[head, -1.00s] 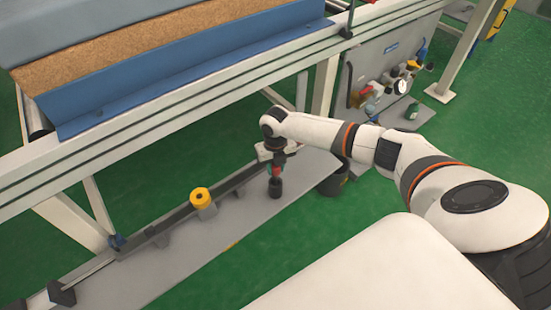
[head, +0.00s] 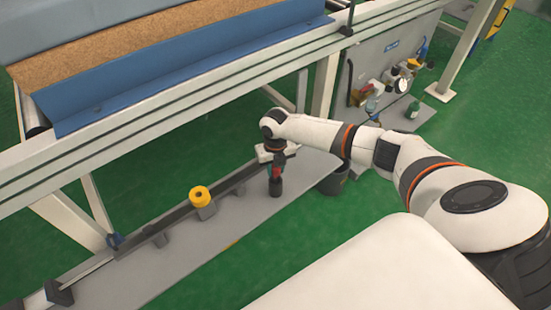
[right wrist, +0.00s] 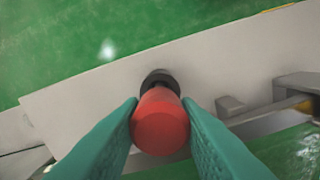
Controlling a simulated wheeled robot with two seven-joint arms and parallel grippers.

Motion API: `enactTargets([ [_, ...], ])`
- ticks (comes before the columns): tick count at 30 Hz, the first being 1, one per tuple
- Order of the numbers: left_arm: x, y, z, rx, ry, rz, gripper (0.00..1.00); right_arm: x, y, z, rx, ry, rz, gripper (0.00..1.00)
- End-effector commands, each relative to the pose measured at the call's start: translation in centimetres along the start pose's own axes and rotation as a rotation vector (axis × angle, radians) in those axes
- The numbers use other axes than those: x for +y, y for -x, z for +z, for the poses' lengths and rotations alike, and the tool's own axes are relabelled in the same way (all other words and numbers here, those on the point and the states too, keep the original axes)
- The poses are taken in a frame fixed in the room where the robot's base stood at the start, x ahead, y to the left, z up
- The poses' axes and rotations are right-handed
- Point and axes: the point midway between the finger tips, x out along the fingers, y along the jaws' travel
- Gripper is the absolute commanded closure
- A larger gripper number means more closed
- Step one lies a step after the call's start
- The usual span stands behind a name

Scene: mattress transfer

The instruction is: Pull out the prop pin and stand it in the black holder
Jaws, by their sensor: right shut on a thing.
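The red prop pin (right wrist: 160,122) is held between the two teal fingers of my right gripper (right wrist: 160,118), which is shut on it. In the head view, the right gripper (head: 275,168) points straight down, and a bit of red shows between its fingers. The black holder (head: 275,188) stands on the grey plate directly below it. In the right wrist view, the holder's dark round rim (right wrist: 160,82) shows just behind the pin. The pin's lower end is hidden, so I cannot tell how deep it sits in the holder. My left gripper is not in view.
The grey plate (head: 190,262) carries a yellow ring-shaped part (head: 200,195) and a dark rail (head: 180,215). A dark bin (head: 334,180) stands at the plate's right end. The white frame (head: 150,135) with the blue-edged mattress runs above on the left.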

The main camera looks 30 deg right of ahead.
Motion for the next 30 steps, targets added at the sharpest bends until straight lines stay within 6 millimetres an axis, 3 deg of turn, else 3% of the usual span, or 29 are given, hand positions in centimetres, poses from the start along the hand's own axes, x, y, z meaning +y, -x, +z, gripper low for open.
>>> enactTargets([
  [8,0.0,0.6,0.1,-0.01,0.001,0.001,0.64,0.0,-0.6,0.0,0.0,0.0,0.0,0.98],
  [30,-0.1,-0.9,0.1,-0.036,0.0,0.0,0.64,0.0,-2.5,0.0,0.001,0.0,-0.001,0.98],
])
